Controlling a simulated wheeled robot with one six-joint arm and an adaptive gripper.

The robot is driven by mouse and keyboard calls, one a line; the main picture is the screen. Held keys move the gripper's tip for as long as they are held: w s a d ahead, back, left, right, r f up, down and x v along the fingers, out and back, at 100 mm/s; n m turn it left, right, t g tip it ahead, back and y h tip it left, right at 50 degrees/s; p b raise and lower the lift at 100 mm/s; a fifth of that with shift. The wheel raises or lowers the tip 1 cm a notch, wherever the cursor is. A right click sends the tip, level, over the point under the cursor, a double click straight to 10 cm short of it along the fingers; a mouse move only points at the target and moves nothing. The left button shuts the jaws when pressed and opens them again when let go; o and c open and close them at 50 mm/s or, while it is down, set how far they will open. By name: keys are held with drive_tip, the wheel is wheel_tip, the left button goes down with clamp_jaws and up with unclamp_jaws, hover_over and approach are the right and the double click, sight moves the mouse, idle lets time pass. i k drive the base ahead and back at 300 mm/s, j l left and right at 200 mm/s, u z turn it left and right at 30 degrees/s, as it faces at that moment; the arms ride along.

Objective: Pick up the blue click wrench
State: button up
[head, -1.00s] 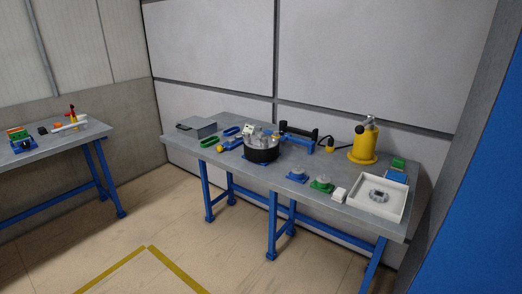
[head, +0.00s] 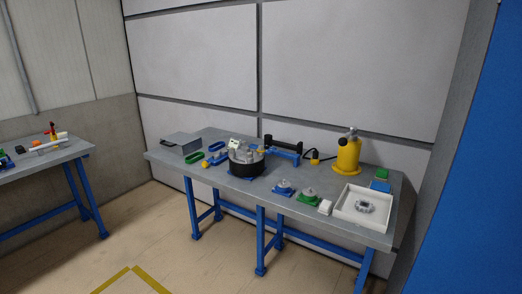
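No clearly recognisable wrench shows at this size. A long blue piece with black parts (head: 286,148) lies at the back of the grey workbench (head: 165,158), behind a round black device (head: 247,168). I cannot tell whether it is the click wrench or a holder. A small blue oval item (head: 216,146) lies left of the device, beside a green oval item (head: 194,157). My gripper is not in view.
A yellow canister (head: 347,155) stands at the back right, behind a white tray (head: 342,217). Small blue (head: 283,190) and green (head: 308,197) bases sit near the front edge. A second bench (head: 50,155) stands left. The floor in front is clear.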

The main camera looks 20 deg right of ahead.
sight(296, 158)
drive_tip(key=i+j+z, duration=0.15)
drive_tip(key=j, duration=0.2)
drive_tip(key=i+j+z, duration=0.1)
drive_tip(key=j, duration=0.3)
drive_tip(key=i+j+z, duration=0.15)
drive_tip(key=j, duration=0.25)
drive_tip(key=i+j+z, duration=0.15)
drive_tip(key=j, duration=0.3)
